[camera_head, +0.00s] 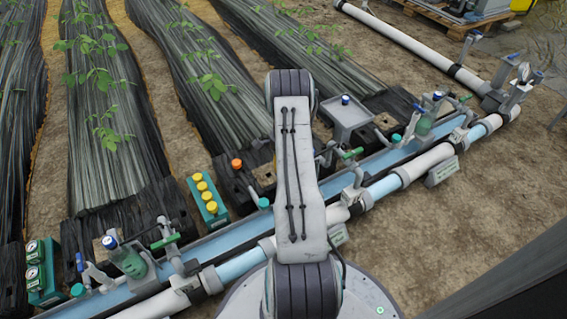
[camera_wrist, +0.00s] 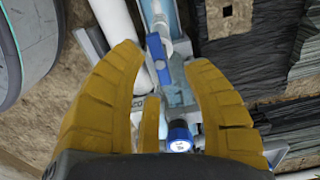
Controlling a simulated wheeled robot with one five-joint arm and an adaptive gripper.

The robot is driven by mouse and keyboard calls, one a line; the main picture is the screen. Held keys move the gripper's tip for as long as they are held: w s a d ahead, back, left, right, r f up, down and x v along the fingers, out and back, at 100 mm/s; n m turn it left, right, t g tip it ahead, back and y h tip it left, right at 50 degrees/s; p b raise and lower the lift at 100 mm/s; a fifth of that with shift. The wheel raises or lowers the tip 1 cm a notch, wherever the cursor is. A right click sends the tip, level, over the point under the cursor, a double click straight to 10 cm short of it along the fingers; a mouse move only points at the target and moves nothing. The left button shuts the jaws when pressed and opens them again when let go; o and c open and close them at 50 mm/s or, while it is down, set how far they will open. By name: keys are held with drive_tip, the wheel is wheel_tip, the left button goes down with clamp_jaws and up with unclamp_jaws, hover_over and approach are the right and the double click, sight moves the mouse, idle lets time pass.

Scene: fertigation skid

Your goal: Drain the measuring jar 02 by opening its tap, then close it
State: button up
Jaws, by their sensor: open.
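My gripper (camera_wrist: 165,65) shows in the wrist view as yellow fingers spread open, with nothing held. A blue tap lever (camera_wrist: 158,60) on a grey fitting lies between the fingertips, apart from both as far as I can see. Its long side runs up and down in the picture. A blue-capped top (camera_wrist: 179,136), seemingly of the measuring jar, shows lower between the fingers; its body and liquid level are hidden. A pale label plate with partly covered characters, perhaps 02, is beside the left finger. In the head view my arm hides the gripper and this spot.
In the head view, other blue-capped jars stand at left (camera_head: 130,260) and right (camera_head: 424,122) along the pipe line (camera_head: 385,186). A green box with yellow knobs (camera_head: 207,198) and an orange-capped part (camera_head: 237,164) are left of my arm. Bare soil lies at lower right.

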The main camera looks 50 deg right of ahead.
drive_tip(key=shift+f, duration=0.15)
idle(0.3)
drive_tip(key=shift+f+b, duration=1.7)
drive_tip(key=shift+f, duration=0.45)
drive_tip(key=shift+c, duration=0.3)
drive_tip(key=shift+w+d+r, duration=0.1)
clamp_jaws()
